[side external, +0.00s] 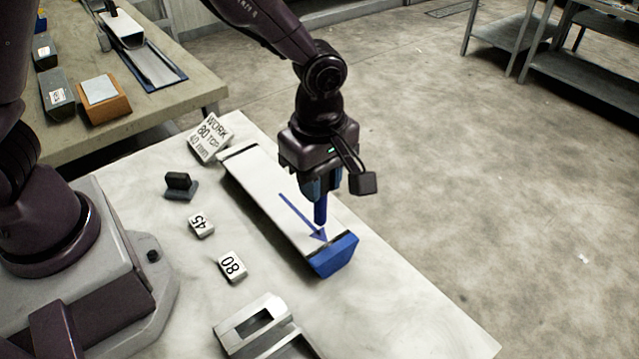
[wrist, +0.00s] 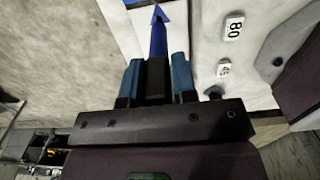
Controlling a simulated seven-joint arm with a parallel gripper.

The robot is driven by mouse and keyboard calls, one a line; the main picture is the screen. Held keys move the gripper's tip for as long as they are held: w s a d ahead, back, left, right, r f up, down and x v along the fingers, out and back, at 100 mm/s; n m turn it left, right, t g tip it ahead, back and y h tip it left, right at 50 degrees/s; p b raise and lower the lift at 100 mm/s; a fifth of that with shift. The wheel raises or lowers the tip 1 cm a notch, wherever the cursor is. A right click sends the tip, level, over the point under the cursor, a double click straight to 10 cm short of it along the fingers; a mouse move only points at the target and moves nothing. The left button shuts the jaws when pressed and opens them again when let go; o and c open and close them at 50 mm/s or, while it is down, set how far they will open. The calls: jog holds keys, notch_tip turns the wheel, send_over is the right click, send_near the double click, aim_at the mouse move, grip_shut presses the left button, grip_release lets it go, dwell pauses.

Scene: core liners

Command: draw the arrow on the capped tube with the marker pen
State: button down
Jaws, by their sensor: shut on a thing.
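The capped tube (side external: 262,190) is a long white piece lying aslant on the pale table, with a blue cap (side external: 336,258) on its near end and dark bands near both ends. A blue arrow (side external: 300,215) is on its top face, its head pointing at the blue cap. My gripper (side external: 319,192) is shut on the blue marker pen (side external: 320,212), which points down over the tube near the arrowhead. Whether the tip touches the tube I cannot tell. The wrist view shows the blue fingers around a dark piece, with the arrowhead (wrist: 158,13) beyond.
A block lettered WORK 80 TOP 40 MM (side external: 210,137) stands by the tube's far end. A dark holder (side external: 180,186), blocks marked 45 (side external: 200,224) and 80 (side external: 232,266), and a grey slotted fixture (side external: 258,325) lie left of the tube. The table's front right is clear.

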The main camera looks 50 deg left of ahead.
jog(key=shift+r, duration=2.55)
